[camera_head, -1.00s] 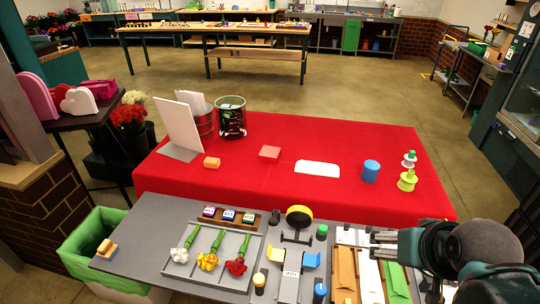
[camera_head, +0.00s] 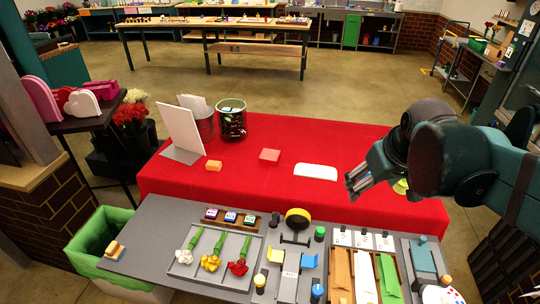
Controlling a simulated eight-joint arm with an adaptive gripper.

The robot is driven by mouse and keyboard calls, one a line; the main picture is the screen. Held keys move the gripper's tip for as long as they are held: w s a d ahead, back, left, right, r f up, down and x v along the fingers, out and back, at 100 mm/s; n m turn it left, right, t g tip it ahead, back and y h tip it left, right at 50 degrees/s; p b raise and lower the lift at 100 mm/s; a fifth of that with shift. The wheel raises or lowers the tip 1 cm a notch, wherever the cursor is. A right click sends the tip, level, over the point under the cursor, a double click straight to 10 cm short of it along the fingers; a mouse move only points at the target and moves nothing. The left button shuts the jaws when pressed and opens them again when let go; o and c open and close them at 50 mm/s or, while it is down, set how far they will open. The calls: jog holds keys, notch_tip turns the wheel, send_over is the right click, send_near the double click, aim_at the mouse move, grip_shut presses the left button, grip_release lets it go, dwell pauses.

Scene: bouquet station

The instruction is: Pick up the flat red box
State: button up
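The flat red box (camera_head: 270,155) lies on the red cloth of the far table, near the middle, between an orange block and a flat white object. My gripper (camera_head: 354,184) is at the right, above the front right part of the red table. It points left and is well apart from the red box. Its fingers show from the side, and whether they are open or shut is unclear. Nothing shows held in it.
An orange block (camera_head: 213,165), a white flat object (camera_head: 316,171), a white board (camera_head: 181,130) and a dark green pot (camera_head: 232,120) share the red table (camera_head: 240,185). A grey bench (camera_head: 160,220) in front holds flowers, a scale and envelopes. The cloth around the red box is clear.

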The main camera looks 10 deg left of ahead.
jog(key=w+a+r+n+g+p, duration=0.1)
jog(key=w+a+r+n+p, duration=0.15)
jog(key=w, duration=0.25)
jog(key=w+a+r+n+p, duration=0.1)
jog(key=w+a, duration=0.3)
jog(key=w, duration=0.2)
jog(key=n+g+p, duration=0.4)
jog(key=n+p, duration=0.5)
jog(key=p, duration=0.3)
send_over(270, 154)
jog(key=shift+h, duration=0.3)
jog(key=f, duration=1.4)
jog(key=shift+s+d+f, duration=0.3)
jog(key=shift+d, duration=0.05)
jog(key=shift+a+f, duration=0.25)
jog(key=shift+f, duration=0.05)
jog(key=shift+f, duration=0.15)
jog(key=shift+w+f, duration=0.1)
jog(key=shift+f, duration=1.05)
jog(key=shift+f, duration=0.1)
jog(key=shift+w+a+f+p, duration=0.1)
jog(key=shift+f+p, duration=0.55)
jog(key=shift+f, duration=1.85)
